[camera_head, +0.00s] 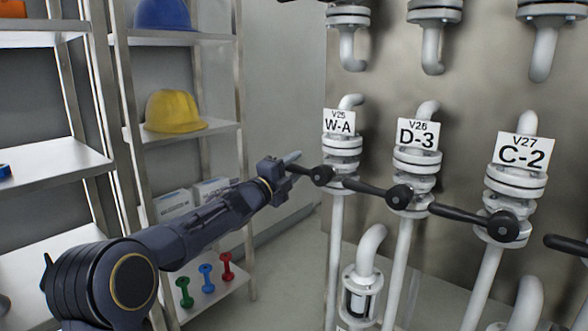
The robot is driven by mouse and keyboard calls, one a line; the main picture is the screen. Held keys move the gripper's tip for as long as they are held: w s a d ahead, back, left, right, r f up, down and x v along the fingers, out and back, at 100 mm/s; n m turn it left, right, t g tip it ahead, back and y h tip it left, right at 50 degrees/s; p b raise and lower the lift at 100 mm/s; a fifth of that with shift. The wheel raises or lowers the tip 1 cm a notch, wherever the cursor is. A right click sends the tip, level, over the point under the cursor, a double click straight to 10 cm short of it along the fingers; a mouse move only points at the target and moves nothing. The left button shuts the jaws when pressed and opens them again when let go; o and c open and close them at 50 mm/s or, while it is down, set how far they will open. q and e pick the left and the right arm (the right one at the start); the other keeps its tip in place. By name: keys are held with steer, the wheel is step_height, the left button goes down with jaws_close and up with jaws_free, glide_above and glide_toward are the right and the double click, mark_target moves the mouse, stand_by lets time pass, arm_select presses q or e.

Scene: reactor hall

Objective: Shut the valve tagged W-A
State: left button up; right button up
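The valve tagged W-A (341,145) is the leftmost of the tagged valves, on a white vertical pipe under a white tag reading V25 W-A (338,122). Its black lever (308,172) points left from a round hub, across the pipe. My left gripper (291,161) is at the lever's free left end. One pale fingertip shows just above the lever; the other finger is not clear, so I cannot tell whether the fingers are closed on it. My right gripper is out of view.
To the right stand valves D-3 (405,165) and C-2 (512,185), with similar black levers pointing left. A metal shelf on the left holds a yellow helmet (172,111), a blue helmet (162,14) and small coloured items. Open floor shows between shelf and pipes.

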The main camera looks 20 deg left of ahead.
arm_select(q)
steer(key=shift+f, duration=0.1)
steer(key=v, duration=0.7)
steer(key=shift+s, duration=0.4)
steer(key=shift+a, duration=0.2)
steer(key=s+a+f+n+g+y, duration=0.2)
steer(key=s+f+n+g+y, duration=0.15)
steer(key=s+n, duration=0.5)
steer(key=s+a+f+n+g+y, duration=0.2)
steer(key=s+f+n+y, duration=0.25)
steer(key=s+n, duration=0.4)
steer(key=s+d+f+n+g+h, duration=0.25)
steer(key=s+d+f, duration=0.2)
steer(key=s, duration=0.25)
steer(key=s+d+f+n+g+h, duration=0.1)
steer(key=s+d+f+n+g, duration=0.15)
steer(key=s+d+f, duration=0.4)
steer(key=s+d+f+n+g+h, duration=0.1)
steer(key=s+f+n+g, duration=0.2)
steer(key=s, duration=0.6)
step_height(320, 180, up, 33)
steer(key=m+p, duration=0.1)
steer(key=p, duration=3.2)
steer(key=shift+s+d+f+p, duration=0.2)
steer(key=shift+s+d+p, duration=0.05)
steer(key=shift+s+p, duration=0.05)
